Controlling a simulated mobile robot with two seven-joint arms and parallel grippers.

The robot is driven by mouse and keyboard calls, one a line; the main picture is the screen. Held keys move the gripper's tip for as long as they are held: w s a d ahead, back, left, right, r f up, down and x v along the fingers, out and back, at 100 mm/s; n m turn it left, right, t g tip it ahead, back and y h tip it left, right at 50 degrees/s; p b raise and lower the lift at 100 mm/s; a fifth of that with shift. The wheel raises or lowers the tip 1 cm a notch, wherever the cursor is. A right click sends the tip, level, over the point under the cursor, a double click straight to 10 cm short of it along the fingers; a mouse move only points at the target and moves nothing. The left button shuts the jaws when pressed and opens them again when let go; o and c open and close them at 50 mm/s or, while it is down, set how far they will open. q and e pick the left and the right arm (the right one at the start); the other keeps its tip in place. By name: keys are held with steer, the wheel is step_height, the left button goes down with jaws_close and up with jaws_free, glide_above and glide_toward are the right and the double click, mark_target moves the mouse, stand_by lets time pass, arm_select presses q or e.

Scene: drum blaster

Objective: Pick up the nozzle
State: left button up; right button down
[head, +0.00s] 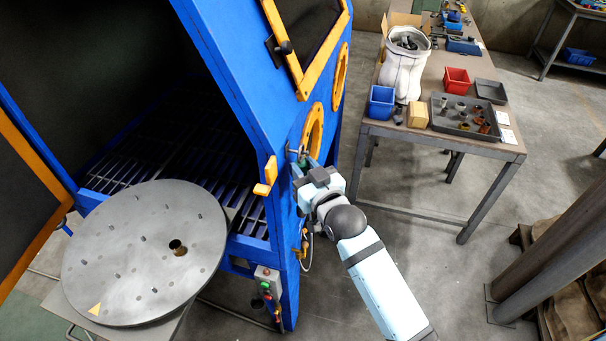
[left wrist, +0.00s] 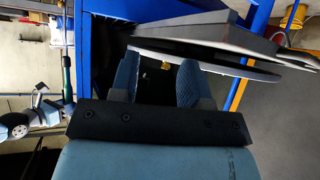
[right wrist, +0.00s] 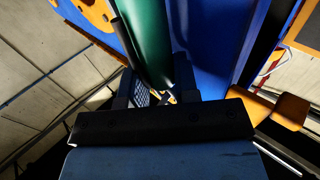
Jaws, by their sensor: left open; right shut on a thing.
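A small brass and dark round piece (head: 178,248), perhaps the nozzle, is on the grey round turntable (head: 130,240); I cannot tell how it sits. Several small tube-like pieces (head: 462,108) are in a dark tray on the table. My right gripper (head: 312,178) is beside the blue cabinet's side, shut on a dark green cylinder (right wrist: 148,35), which also shows in the left wrist view (left wrist: 66,78). My left gripper (left wrist: 156,82) is open, near the turntable's edge (left wrist: 205,65); a small yellowish piece (left wrist: 166,65) shows beyond its fingers. The head view does not show my left gripper.
The blue cabinet (head: 225,75) stands open, with a slatted floor (head: 160,150) inside. A control box (head: 267,282) is low on its front. The table (head: 450,142) at right holds a blue bin (head: 381,102), red bin (head: 456,80) and white sack (head: 403,70). Floor between is clear.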

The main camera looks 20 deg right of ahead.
steer(key=s+d+b, duration=0.3)
steer(key=s+d, duration=0.7)
steer(key=d, duration=0.5)
steer(key=shift+r, duration=0.25)
steer(key=shift+a, duration=0.1)
